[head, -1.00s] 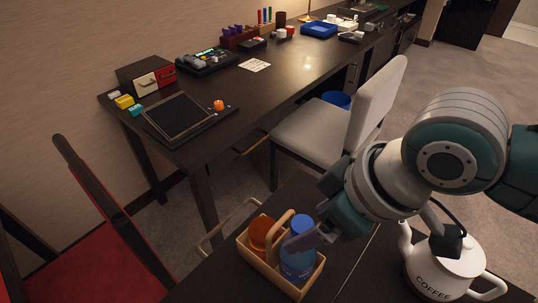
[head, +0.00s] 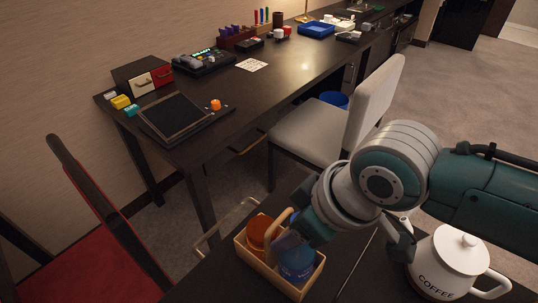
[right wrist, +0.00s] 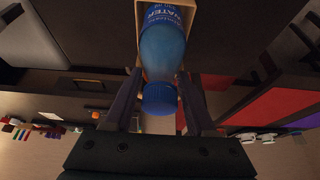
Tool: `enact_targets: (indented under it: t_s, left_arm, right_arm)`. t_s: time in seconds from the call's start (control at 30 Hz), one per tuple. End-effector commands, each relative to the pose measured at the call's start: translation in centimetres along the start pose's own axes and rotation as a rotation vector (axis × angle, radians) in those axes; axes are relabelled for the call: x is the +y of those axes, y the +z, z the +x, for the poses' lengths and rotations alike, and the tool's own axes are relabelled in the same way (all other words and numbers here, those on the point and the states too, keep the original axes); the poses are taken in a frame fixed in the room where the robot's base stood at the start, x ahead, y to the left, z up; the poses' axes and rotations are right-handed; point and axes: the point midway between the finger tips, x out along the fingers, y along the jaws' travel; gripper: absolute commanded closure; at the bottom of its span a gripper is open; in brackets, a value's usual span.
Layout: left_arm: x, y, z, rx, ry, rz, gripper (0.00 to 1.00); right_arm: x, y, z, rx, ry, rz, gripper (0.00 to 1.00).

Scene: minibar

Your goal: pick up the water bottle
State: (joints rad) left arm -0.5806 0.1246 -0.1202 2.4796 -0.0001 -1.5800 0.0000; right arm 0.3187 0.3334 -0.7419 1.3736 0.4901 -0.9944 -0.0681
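The blue water bottle (head: 297,264) stands in the front right part of a light wooden caddy (head: 262,272). In the right wrist view the bottle (right wrist: 162,48) shows lettering on its body, and its blue cap points toward my gripper. My right gripper (head: 287,240) is at the top of the bottle. In the right wrist view the right gripper (right wrist: 160,78) is open, with one finger on each side of the cap and neck. Whether the fingers touch the bottle is unclear. My left gripper is not in view.
An orange container (head: 259,230) sits beside the bottle in the caddy, near its raised handle. A white coffee pot (head: 447,262) stands to the right on the same dark table. A grey chair (head: 330,130) and a long desk (head: 250,85) are behind.

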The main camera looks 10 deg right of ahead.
Motion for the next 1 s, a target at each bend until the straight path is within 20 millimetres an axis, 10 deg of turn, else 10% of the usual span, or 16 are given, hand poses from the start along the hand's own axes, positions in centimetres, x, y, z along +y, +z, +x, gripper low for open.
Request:
enact_targets:
  t_s: [0.47, 1.0]
  left_arm:
    - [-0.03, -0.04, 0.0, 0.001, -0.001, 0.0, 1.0]
    - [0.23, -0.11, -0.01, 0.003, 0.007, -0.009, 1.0]
  right_arm:
    - [0.01, 0.11, 0.02, -0.003, 0.0, 0.0, 0.99]
    - [0.0, 0.23, 0.05, -0.006, 0.0, 0.0, 1.0]
